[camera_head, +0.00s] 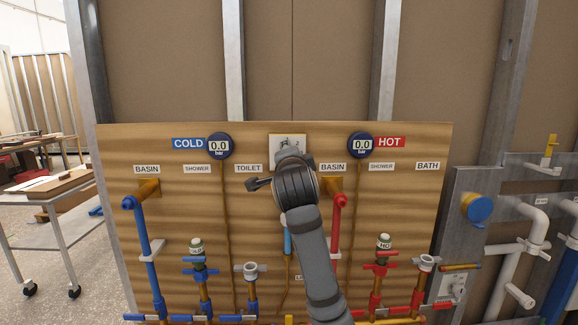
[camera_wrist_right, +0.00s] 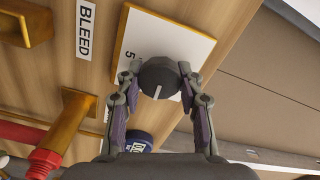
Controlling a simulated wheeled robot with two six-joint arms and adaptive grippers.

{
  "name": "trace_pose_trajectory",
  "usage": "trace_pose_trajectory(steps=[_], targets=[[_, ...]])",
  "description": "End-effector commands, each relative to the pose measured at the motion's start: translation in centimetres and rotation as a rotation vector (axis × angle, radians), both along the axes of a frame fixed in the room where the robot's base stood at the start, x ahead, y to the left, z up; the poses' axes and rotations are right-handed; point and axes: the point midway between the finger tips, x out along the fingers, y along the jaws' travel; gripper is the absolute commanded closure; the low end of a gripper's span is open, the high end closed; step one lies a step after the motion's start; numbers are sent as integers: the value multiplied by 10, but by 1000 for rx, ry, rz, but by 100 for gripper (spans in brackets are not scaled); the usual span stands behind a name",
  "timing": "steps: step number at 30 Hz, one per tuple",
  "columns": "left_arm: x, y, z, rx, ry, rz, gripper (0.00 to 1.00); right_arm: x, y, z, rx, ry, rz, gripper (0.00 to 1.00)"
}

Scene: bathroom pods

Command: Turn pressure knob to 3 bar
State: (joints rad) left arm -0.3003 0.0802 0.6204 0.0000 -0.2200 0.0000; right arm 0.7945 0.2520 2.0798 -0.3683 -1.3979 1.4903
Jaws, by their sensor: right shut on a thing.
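The pressure knob (camera_wrist_right: 158,80) is a dark round dial with a white pointer line, on a white plate (camera_wrist_right: 165,42) with a yellow edge. A "5" shows on the plate beside the knob; other marks are hidden or cut off. My right gripper (camera_wrist_right: 160,88) has one finger on each side of the knob and is shut on it. In the head view the plate (camera_head: 287,140) shows above my right gripper (camera_head: 291,158), which mostly hides the knob. The cold gauge (camera_head: 219,146) and hot gauge (camera_head: 361,145) both read 0.0 bar. My left gripper is out of view.
Blue pipes (camera_head: 143,240) and a blue elbow stand at left on the wooden board (camera_head: 120,150); red pipes (camera_head: 338,225) stand right of my arm. Several valves line the lower board. A trolley (camera_head: 45,200) stands at far left. White pipes are at right.

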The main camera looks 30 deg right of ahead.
Motion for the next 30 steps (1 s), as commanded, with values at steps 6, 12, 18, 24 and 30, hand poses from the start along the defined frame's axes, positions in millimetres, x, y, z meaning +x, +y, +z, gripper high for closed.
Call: trace_pose_trajectory(steps=[6, 12, 18, 24, 30], targets=[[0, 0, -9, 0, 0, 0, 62, 0, 0, -2, 50, -28, 0, 94], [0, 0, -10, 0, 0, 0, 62, 0, 0, -2, 65, -36, 0, 94], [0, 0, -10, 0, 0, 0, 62, 0, 0, -2, 65, -35, 0, 94], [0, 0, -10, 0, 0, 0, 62, 0, 0, -2, 64, -35, 0, 52], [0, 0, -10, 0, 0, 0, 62, 0, 0, -1, 63, -36, 0, 39]])
